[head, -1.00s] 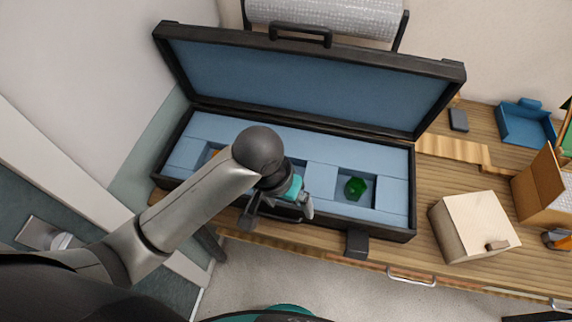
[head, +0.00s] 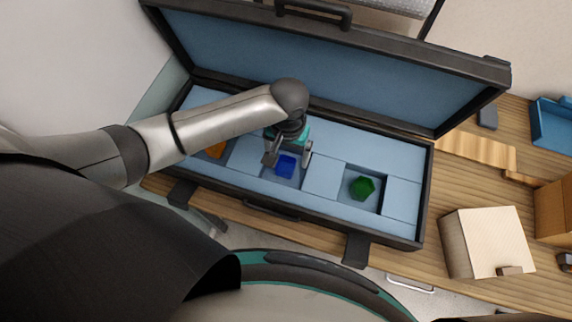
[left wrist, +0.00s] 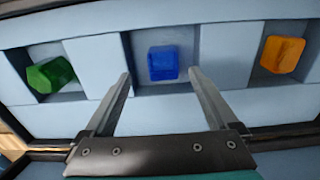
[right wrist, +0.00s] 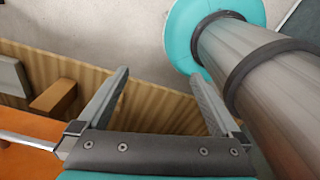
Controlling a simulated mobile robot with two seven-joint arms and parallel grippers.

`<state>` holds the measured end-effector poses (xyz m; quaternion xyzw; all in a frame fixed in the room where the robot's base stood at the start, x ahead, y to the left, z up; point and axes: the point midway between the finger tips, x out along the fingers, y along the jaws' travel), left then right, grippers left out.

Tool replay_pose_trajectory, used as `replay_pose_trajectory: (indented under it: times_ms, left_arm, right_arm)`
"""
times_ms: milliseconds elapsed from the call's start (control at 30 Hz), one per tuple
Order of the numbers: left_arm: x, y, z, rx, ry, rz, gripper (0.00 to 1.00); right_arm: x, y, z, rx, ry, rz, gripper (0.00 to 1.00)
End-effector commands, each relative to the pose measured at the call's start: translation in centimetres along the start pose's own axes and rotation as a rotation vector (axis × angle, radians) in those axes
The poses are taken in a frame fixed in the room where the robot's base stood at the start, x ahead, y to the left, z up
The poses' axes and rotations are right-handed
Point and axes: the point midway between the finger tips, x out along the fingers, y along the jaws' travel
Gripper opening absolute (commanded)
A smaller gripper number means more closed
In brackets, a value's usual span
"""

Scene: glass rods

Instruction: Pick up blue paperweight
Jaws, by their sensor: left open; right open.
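The blue paperweight (head: 285,167) lies in the middle compartment of the open case, between an orange paperweight (head: 216,150) on the left and a green one (head: 362,187) on the right. My left gripper (head: 288,156) is open over the middle compartment, its fingers apart on either side of the blue paperweight in the head view. In the left wrist view the blue paperweight (left wrist: 163,63) shows between and beyond the open fingertips, not held. My right gripper (right wrist: 160,80) is open and empty, away from the case, above the floor beside the wooden furniture.
The black case (head: 423,195) with blue foam lies on a wooden desk (head: 470,175), its lid (head: 320,55) raised behind the compartments. A pale wooden box (head: 487,242) and a blue tray (head: 553,122) stand to the right. Compartment walls surround the blue paperweight.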

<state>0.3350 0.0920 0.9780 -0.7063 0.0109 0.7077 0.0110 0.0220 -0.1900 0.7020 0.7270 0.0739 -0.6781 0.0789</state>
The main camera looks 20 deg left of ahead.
Motion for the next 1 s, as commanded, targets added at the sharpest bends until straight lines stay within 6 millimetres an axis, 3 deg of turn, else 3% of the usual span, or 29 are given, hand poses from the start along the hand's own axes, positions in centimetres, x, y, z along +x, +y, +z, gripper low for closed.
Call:
replay_pose_trajectory:
  times_ms: [200, 600, 900, 1000]
  left_arm:
    - [1.5, -0.1, 0.0, 0.0, 0.001, -0.001, 0.93]
    - [6.1, -0.5, -0.2, 0.0, 0.001, -0.001, 0.93]
    - [6.4, -0.5, -0.2, 0.001, 0.002, 0.0, 0.93]
    - [6.4, -0.5, -0.2, 0.001, 0.002, 0.0, 0.82]
  right_arm:
    - [0.2, 0.2, -1.8, 0.0, 0.031, 0.003, 1.0]
    - [0.9, 0.0, -1.7, 0.001, 0.03, 0.001, 1.0]
    - [0.9, 0.0, -1.2, 0.002, 0.022, 0.0, 1.0]
    - [0.9, 0.0, -1.2, 0.002, 0.021, 0.0, 1.0]
